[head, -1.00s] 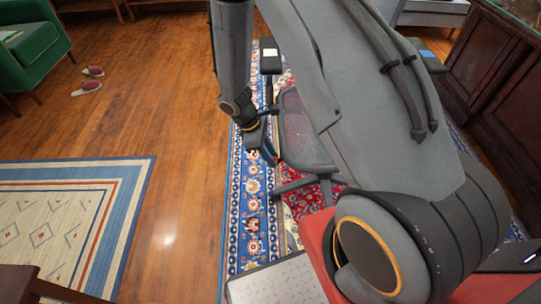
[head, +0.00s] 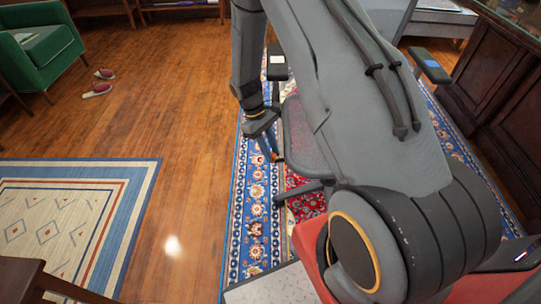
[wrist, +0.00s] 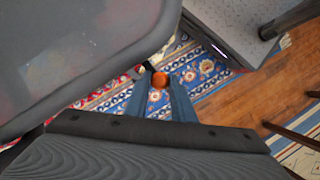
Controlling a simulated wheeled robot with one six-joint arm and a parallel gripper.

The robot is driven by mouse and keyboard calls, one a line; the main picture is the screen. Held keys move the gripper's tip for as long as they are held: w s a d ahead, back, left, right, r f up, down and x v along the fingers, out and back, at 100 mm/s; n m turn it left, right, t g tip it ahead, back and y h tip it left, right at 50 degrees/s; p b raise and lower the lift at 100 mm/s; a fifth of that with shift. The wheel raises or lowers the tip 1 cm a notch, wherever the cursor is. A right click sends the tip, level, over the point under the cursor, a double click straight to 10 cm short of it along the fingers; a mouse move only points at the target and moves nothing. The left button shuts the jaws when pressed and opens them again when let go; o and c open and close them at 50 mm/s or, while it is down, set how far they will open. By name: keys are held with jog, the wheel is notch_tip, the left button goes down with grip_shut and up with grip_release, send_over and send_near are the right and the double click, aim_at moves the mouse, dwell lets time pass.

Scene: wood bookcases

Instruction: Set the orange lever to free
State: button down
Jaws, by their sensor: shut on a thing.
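The orange lever (wrist: 159,79) shows in the wrist view as a round orange end beneath the edge of the grey chair seat (wrist: 75,70). My gripper (wrist: 155,88) has its two blue-grey fingers on either side of this end and is shut on it. In the head view, my gripper (head: 269,150) is low at the left side of the office chair's seat (head: 303,140), with a small bit of orange by its fingertips. The lever's shaft and any free or locked marking cannot be made out.
The chair stands on a patterned blue and red rug (head: 254,220); its armrest (head: 276,63) rises close to my arm. A green armchair (head: 45,45) and shoes (head: 98,88) are at the left. Dark wood cabinets (head: 500,95) stand at the right.

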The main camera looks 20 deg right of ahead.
jog(key=shift+w+d+m+y, duration=0.3)
jog(key=shift+w+m, duration=0.25)
jog(key=shift+m, duration=0.15)
jog(key=c, duration=1.5)
grip_release()
jog(key=shift+v, duration=3.95)
jog(key=shift+w+f, duration=0.1)
